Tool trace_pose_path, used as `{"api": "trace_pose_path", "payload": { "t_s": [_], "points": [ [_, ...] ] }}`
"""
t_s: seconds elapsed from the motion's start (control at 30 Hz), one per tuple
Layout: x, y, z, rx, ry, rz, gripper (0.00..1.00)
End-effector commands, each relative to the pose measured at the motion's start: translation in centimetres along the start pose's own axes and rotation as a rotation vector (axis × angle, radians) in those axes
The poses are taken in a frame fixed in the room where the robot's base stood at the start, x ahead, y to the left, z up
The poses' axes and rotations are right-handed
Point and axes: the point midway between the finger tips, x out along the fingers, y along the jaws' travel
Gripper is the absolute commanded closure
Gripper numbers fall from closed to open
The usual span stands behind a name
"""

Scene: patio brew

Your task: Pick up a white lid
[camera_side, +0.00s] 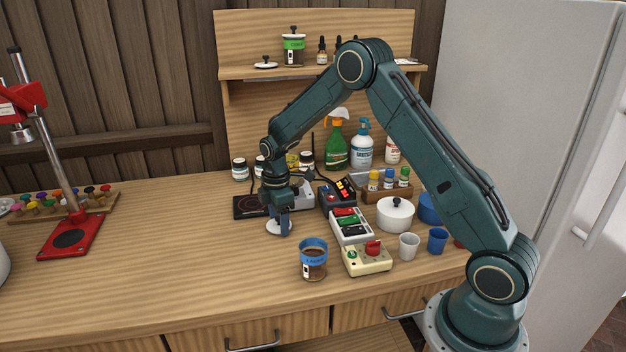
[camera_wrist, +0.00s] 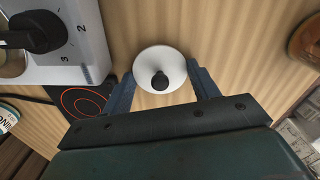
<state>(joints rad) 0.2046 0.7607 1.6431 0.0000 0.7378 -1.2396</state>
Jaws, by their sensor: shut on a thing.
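The white lid (camera_side: 275,228) is a small round disc near the front middle of the bench. In the wrist view the white lid (camera_wrist: 160,58) shows its black knob, and my fingers lie on its two sides. My gripper (camera_side: 280,226) points down and is shut on the lid's edges; in the wrist view my gripper (camera_wrist: 161,84) has one finger on each side. I cannot tell whether the lid touches the bench. A second white lid (camera_side: 266,65) with a black knob lies on the back shelf.
An open jar with a blue band (camera_side: 313,262) stands right of the lid. A hotplate (camera_side: 250,206) is just behind. A switch box (camera_side: 351,227), a cream control box (camera_side: 367,261) and a white pot (camera_side: 394,217) stand to the right. The bench at left front is clear.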

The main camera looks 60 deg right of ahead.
Motion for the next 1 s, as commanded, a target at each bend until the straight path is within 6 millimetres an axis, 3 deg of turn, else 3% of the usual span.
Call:
{"api": "trace_pose_path", "payload": {
  "t_s": [0.27, 0.47, 1.0],
  "points": [
    [-1.0, 0.1, 0.0, 0.0, 0.001, 0.002, 0.61],
    [-3.4, 0.1, 0.0, 0.0, 0.001, 0.004, 0.61],
    [-14.6, 0.1, 0.0, 0.0, 0.002, 0.005, 0.61]
  ]
}}
